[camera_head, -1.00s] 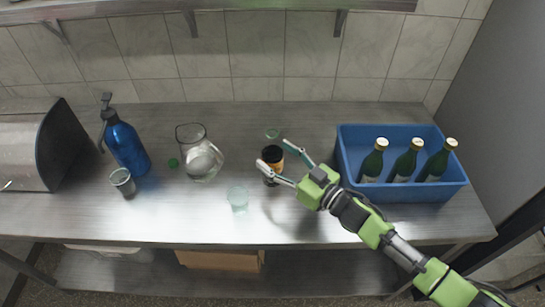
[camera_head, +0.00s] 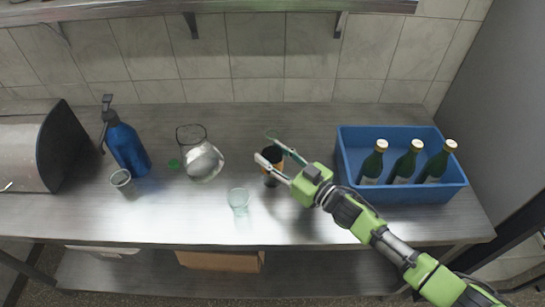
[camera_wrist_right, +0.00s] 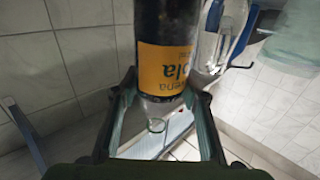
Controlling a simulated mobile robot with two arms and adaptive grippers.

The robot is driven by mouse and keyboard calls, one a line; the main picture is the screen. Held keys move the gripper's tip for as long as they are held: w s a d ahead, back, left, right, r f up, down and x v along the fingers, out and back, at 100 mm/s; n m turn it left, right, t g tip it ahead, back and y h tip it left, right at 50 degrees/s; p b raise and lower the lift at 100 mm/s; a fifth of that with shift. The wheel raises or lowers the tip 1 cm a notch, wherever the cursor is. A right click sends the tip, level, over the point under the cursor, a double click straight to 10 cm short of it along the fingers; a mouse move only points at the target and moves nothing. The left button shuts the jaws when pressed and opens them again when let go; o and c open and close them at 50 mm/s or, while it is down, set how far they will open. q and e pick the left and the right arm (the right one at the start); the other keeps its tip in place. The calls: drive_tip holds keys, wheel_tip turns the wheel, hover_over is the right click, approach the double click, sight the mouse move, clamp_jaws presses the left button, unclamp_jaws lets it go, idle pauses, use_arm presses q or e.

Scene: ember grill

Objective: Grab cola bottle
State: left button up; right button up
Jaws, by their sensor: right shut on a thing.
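The cola bottle (camera_wrist_right: 166,62) is dark with an orange label reading "cola". In the wrist view it stands between the two fingers of my right gripper (camera_wrist_right: 163,100). In the head view the bottle (camera_head: 271,178) shows only in part behind the fingers, near the middle of the counter. My right gripper (camera_head: 268,151) reaches it from the right and is shut on it. The bottle's base seems to be on or close to the counter; I cannot tell if it is lifted. My left gripper is not in view.
A glass pitcher (camera_head: 203,163), a glass (camera_head: 239,199), a metal cup (camera_head: 122,181) and a blue spray bottle (camera_head: 128,150) stand to the left. A blue crate (camera_head: 400,196) with green bottles (camera_head: 404,165) stands right. The counter's front middle (camera_head: 180,220) is clear.

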drive_tip(key=shift+r, duration=0.25)
